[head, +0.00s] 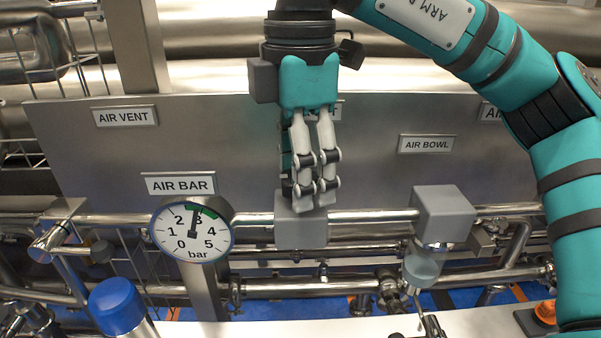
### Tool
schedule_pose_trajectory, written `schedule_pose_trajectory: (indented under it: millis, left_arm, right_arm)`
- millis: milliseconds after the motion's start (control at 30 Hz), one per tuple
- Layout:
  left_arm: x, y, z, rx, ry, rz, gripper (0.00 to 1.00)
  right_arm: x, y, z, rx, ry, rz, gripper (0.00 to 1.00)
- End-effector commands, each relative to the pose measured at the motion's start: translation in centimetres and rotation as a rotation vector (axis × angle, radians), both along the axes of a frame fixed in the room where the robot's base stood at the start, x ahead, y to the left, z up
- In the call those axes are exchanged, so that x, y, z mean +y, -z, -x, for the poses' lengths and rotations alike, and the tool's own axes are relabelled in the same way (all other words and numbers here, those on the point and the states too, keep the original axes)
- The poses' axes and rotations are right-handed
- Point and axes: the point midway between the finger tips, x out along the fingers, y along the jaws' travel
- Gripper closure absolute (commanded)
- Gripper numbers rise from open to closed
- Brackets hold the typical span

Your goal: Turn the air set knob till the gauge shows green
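My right gripper (315,192) points down at the middle of the head view, its two fingers close together with a narrow gap. The fingertips are at the top of a grey block (301,232) on the pipe. The air set knob cannot be made out; the fingers cover the spot above that block, so I cannot tell whether they grip it. A label behind the fingers is mostly hidden. The round gauge (180,234) at left, marked 0 to 5 bar, has its black needle at about 3, with the tip at the green band (209,212). My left gripper is not in view.
An AIR BAR sign (180,184) sits above the gauge. To the right stands another grey block (442,212) with a clear bowl below, under the AIR BOWL sign (426,144). A blue-capped part (116,304) is at lower left. Pipes run across behind.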

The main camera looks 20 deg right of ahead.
Motion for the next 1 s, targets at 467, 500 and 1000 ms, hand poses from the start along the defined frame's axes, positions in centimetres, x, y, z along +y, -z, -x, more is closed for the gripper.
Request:
schedule_pose_trajectory:
  millis: [467, 500, 1000]
  left_arm:
    - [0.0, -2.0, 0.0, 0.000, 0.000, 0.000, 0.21]
    - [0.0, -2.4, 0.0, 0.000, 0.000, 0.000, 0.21]
    - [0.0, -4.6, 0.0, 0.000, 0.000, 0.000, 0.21]
  right_arm:
    - [0.0, -2.6, 0.0, 0.000, -0.002, -0.001, 0.38]
    - [0.0, -3.1, 0.0, 0.000, -0.002, -0.001, 0.38]
    - [0.0, -6.0, 0.0, 0.001, -0.002, 0.000, 0.38]
